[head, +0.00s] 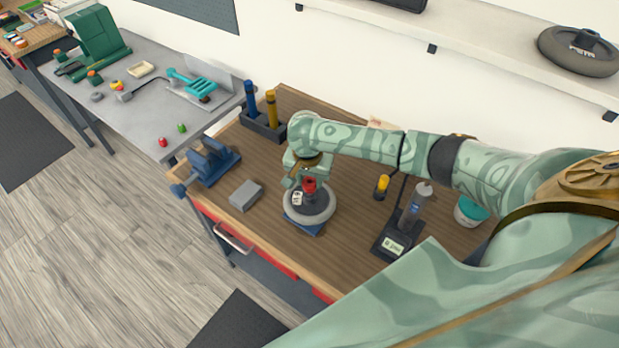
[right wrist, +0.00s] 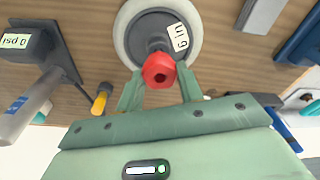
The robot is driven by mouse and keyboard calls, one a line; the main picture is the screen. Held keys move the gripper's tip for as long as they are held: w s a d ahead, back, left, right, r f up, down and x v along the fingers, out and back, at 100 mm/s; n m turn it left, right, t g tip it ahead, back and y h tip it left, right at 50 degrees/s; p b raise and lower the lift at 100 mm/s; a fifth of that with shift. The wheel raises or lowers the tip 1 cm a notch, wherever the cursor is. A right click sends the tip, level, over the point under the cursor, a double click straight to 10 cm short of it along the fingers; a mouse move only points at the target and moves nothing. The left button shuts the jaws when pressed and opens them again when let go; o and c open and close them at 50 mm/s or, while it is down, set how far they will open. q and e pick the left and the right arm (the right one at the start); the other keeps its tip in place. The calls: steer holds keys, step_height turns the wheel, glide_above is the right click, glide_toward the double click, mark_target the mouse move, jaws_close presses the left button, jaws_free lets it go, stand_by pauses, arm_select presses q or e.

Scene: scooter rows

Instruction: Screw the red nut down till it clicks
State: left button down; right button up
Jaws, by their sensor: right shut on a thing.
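The red nut (head: 309,185) sits at the hub of a grey wheel (head: 326,212), which lies flat over a blue base (head: 303,227) on the wooden workbench. The red nut also shows in the right wrist view (right wrist: 159,70), at the top of a dark stem. A white label there reads "9 in" (right wrist: 179,38). My right gripper (head: 306,180) is shut on the red nut, with one green finger on each side of it in the wrist view (right wrist: 160,88). The thread under the nut is mostly hidden. My left gripper is not in view.
On the workbench (head: 268,240), a grey block (head: 245,195) and a blue vise (head: 211,161) stand left of the wheel. A yellow-topped tool (head: 382,185) and a gauge stand with display (head: 393,246) are to its right. Blue and yellow-handled tools (head: 270,108) stand behind.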

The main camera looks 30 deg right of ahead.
steer(key=shift+f+b, duration=0.35)
steer(key=shift+f, duration=0.85)
steer(key=o, duration=1)
steer(key=shift+o, duration=0.2)
steer(key=shift+r, duration=0.1)
step_height(320, 180, up, 16)
steer(key=s+a+p, duration=0.1)
steer(key=p, duration=0.5)
steer(key=shift+s+a, duration=0.15)
steer(key=shift+a, duration=0.1)
